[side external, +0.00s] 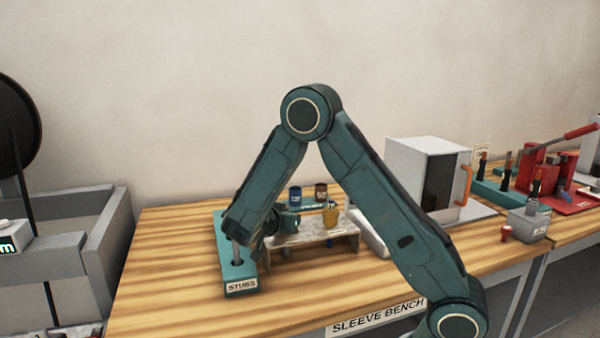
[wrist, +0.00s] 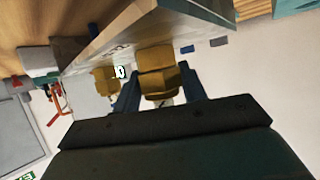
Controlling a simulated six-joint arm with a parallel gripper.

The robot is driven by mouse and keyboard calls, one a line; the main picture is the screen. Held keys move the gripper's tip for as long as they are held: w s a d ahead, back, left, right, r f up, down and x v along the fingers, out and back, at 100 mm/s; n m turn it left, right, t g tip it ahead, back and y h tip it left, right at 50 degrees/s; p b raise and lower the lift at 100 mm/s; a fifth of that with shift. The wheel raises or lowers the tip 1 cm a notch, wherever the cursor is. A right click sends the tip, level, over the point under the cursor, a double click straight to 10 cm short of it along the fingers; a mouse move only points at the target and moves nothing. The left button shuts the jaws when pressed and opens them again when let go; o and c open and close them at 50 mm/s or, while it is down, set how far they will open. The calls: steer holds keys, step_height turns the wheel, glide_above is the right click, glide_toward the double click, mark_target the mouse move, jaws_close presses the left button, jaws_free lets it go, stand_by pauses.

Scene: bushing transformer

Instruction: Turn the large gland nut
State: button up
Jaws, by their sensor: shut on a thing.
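A brass-yellow hex nut, which looks like the large gland nut (wrist: 157,60), sits between the two blue fingers of my gripper (wrist: 160,78) in the wrist view. My gripper is shut on it. A second yellow nut (wrist: 105,80) is beside it, outside the fingers. In the side external view, a yellow nut (side external: 331,213) shows on the front of a small pale stand (side external: 310,236), to the right of my gripper (side external: 290,223). The held nut is hidden there by my gripper, and its turn angle cannot be told.
A green block labelled STUBS (side external: 240,285) stands close to the left of my gripper. A blue cup (side external: 295,194) and a brown cup (side external: 321,191) are behind the stand. A white box (side external: 425,180) stands to the right. The front left of the bench is clear.

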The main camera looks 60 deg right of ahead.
steer(key=shift+n+t, duration=1.1)
steer(key=shift+t, duration=0.1)
steer(key=shift+n+t+y, duration=0.3)
steer(key=shift+y, duration=0.1)
steer(key=shift+n+t+y, duration=0.4)
steer(key=shift+n+t, duration=0.8)
steer(key=shift+n+t+y, duration=0.6)
steer(key=shift+n+y, duration=0.1)
steer(key=shift+n, duration=0.3)
steer(key=shift+n+t+y, duration=0.7)
steer(key=shift+t+y, duration=0.1)
steer(key=shift+c, duration=0.2)
